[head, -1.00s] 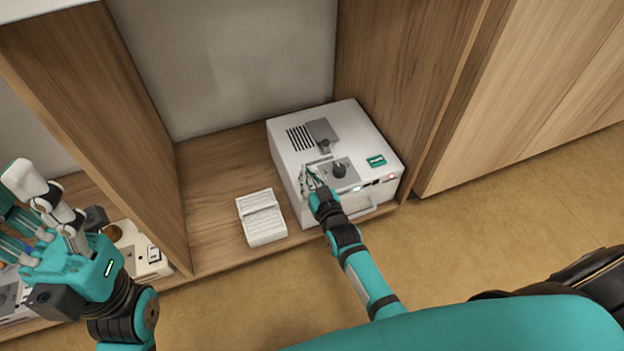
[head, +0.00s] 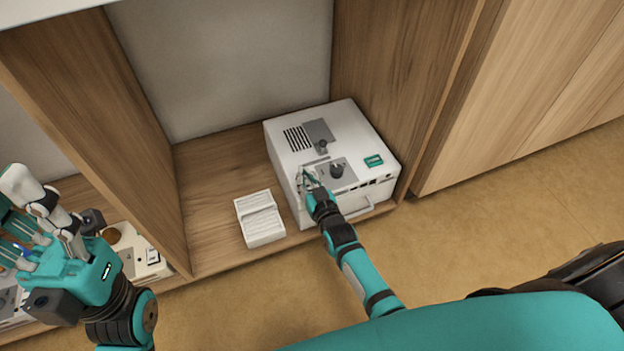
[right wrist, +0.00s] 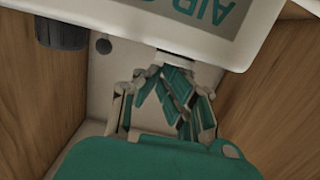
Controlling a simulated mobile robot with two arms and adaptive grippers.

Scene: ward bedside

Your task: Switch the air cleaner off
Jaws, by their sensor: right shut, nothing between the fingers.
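The air cleaner appears to be the white box (head: 285,141) in the wooden niche, with a slotted vent, a dark knob (head: 337,170) and a teal label on top. My right gripper (head: 307,177) is shut and empty at the box's near left edge. In the right wrist view its closed fingers (right wrist: 172,92) are close to a white panel (right wrist: 145,37) with upside-down teal letters reading "AIR". Contact is unclear there. The small indicators on the box's front (head: 371,183) look dark. My left gripper (head: 14,215) is at the far left, fingers spread, apart from the box.
A white ribbed block (head: 261,218) lies left of the box on the niche floor (head: 215,165). A wooden divider (head: 110,130) stands between it and other devices at the left. Wooden side panels flank the box. The tan floor (head: 480,215) at the right is clear.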

